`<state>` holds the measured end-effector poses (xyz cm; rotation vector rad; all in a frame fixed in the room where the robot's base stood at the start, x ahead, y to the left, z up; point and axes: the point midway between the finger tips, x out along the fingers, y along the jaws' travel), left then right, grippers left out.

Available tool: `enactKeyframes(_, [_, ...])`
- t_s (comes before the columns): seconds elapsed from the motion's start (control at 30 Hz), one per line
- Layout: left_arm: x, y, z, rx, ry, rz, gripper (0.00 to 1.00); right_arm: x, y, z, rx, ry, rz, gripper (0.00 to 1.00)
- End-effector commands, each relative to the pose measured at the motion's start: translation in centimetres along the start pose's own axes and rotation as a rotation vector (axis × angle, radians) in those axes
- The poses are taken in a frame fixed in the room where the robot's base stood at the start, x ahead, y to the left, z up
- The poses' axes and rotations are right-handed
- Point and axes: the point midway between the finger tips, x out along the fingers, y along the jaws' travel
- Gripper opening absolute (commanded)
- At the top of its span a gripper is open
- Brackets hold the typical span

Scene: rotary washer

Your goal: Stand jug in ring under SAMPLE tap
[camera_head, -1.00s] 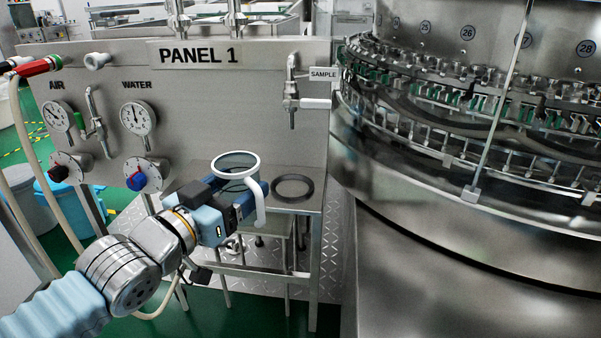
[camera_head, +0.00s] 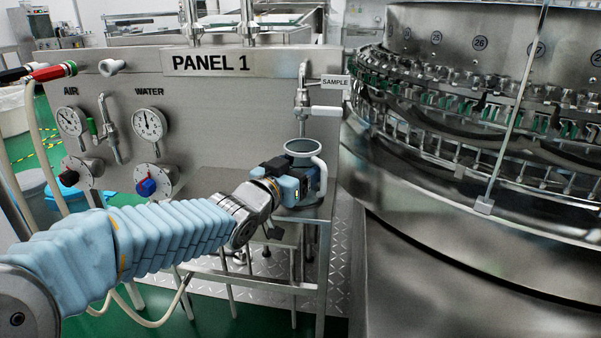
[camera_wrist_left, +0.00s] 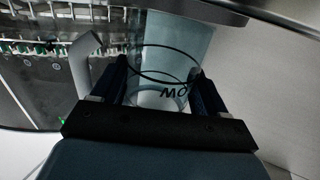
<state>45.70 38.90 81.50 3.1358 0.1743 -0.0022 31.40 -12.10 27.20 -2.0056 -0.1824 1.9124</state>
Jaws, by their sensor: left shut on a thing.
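The clear jug with a white rim and white handle (camera_head: 303,148) is upright at the right end of the small steel shelf, below the SAMPLE tap (camera_head: 302,100). My left gripper (camera_head: 298,182) is shut on the jug's body. In the left wrist view the jug (camera_wrist_left: 172,65) sits between the two dark fingers, with its handle to the left. The dark ring is hidden behind the jug and gripper. I cannot tell whether the jug's base touches the shelf or sits in the ring. My right gripper is not in view.
The steel panel (camera_head: 220,110) carries AIR and WATER gauges, valves and hoses at the left. The small shelf (camera_head: 215,181) is bare left of the gripper. The large round washer (camera_head: 400,170) stands close on the right. A SAMPLE label (camera_head: 335,82) sits beside the tap.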

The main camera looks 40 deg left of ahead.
Motion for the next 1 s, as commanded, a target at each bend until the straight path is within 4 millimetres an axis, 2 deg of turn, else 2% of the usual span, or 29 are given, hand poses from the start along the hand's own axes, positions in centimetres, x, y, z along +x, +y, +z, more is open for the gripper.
enactKeyframes(0.1, [-0.03, 0.02, 1.01, 0.000, 0.001, 0.000, 0.43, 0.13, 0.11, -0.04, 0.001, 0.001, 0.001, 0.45])
enactKeyframes(0.53, [-0.06, 0.03, 1.55, 0.000, 0.002, 0.000, 0.43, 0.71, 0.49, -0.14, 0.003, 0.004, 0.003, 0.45])
enactKeyframes(0.57, [-0.06, 0.03, 1.39, 0.000, 0.001, 0.000, 0.78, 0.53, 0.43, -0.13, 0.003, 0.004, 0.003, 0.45])
enactKeyframes(0.7, [-0.06, 0.03, 1.36, 0.000, 0.001, 0.000, 0.99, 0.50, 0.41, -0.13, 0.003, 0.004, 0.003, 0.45])
enactKeyframes(1.0, [-0.06, 0.03, 1.17, 0.000, 0.001, 0.000, 0.99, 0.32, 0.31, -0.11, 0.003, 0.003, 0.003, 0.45])
